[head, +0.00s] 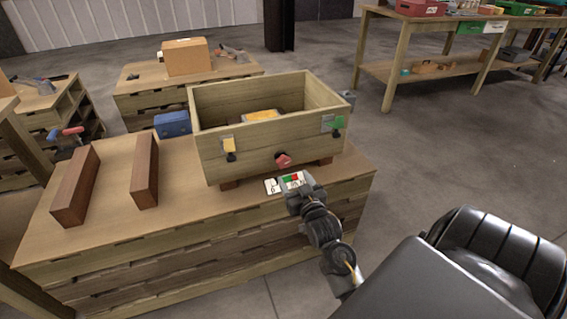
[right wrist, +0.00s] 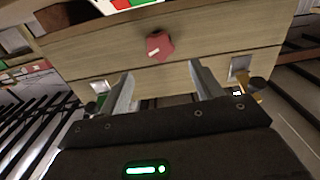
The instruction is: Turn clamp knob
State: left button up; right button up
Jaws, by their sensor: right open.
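A red star-shaped knob (head: 283,160) with a white mark sits low on the front wall of an open wooden box (head: 228,160). In the right wrist view the knob (right wrist: 160,47) lies beyond my fingertips, roughly centred between them. My right gripper (head: 296,186) is in front of the box, below and slightly right of the knob. In its wrist view the two fingers of my right gripper (right wrist: 163,84) are apart with nothing between them. My left gripper is not in view.
The box has a yellow latch (head: 229,146) and a green latch (head: 338,124) on its front. A printed card (head: 272,186) lies before it. Two brown wooden bars (head: 146,172) and a blue case (head: 172,124) are on the workbench (head: 110,225) to the left.

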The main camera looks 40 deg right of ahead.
aim_at(285, 163)
jog(key=x, duration=0.4)
jog(key=shift+w+d+b, duration=0.15)
jog(key=shift+w+b, duration=0.15)
jog(key=x, duration=0.4)
jog(key=shift+b, duration=0.3)
jog(key=shift+x, duration=0.8)
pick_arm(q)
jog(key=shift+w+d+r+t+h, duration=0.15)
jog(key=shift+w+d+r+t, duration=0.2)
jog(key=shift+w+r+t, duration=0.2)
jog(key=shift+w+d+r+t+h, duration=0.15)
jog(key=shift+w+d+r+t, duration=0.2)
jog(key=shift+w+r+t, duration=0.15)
pick_arm(e)
jog(key=c, duration=1)
